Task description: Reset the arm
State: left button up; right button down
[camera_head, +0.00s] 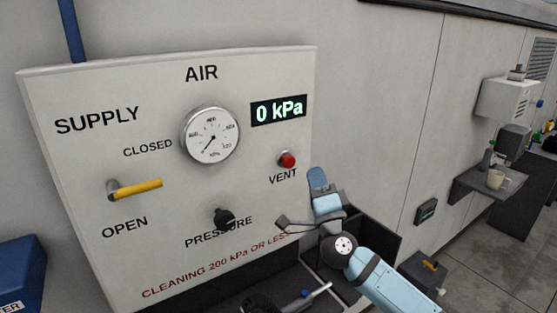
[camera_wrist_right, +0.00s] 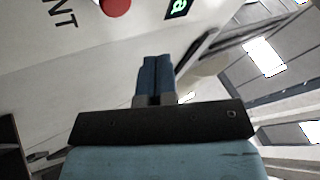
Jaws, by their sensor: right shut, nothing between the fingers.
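My right gripper (camera_head: 317,178) is in front of the right edge of the air panel (camera_head: 70,260), below and right of the red vent button (camera_head: 287,160). In the right wrist view its blue fingers (camera_wrist_right: 155,80) are together with nothing between them. The vent button also shows at the top of that view (camera_wrist_right: 116,6), apart from the fingers. The yellow supply handle (camera_head: 138,188) lies roughly level, between the CLOSED and OPEN labels. The black pressure knob (camera_head: 224,218) is at the lower middle. The gauge (camera_head: 211,135) is above it, and the display (camera_head: 279,111) reads 0 kPa. My left gripper is not seen.
A blue box (camera_head: 22,275) is at the lower left. A dark tray (camera_head: 378,238) lies behind and below my right arm. A shelf with a mug (camera_head: 497,180) and a white wall box (camera_head: 505,100) are at the right. Open floor shows at the lower right.

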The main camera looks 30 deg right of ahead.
jog(key=s+a+f+n+g+y, duration=0.25)
jog(key=s+a+f+n, duration=0.2)
jog(key=f, duration=0.35)
jog(key=s+a+f+n+g+y, duration=0.2)
jog(key=s+a+f+n+y, duration=0.15)
jog(key=a+f+n, duration=0.35)
jog(key=s+a+f+n+g+y, duration=0.2)
jog(key=s+f+n+y, duration=0.15)
jog(key=f, duration=0.65)
jog(key=s+a+f+n+g, duration=0.2)
jog(key=s+f+g, duration=0.1)
jog(key=s+f, duration=0.4)
jog(key=s+a+f+n+g+h, duration=0.1)
jog(key=s+f+n+g, duration=0.2)
jog(key=s+f, duration=0.3)
notch_tip(320, 180, down, 4)
jog(key=shift+s+a+r+g, duration=0.1)
jog(key=shift+s+a+g, duration=0.25)
jog(key=shift+g, duration=0.1)
jog(key=shift+d, duration=0.1)
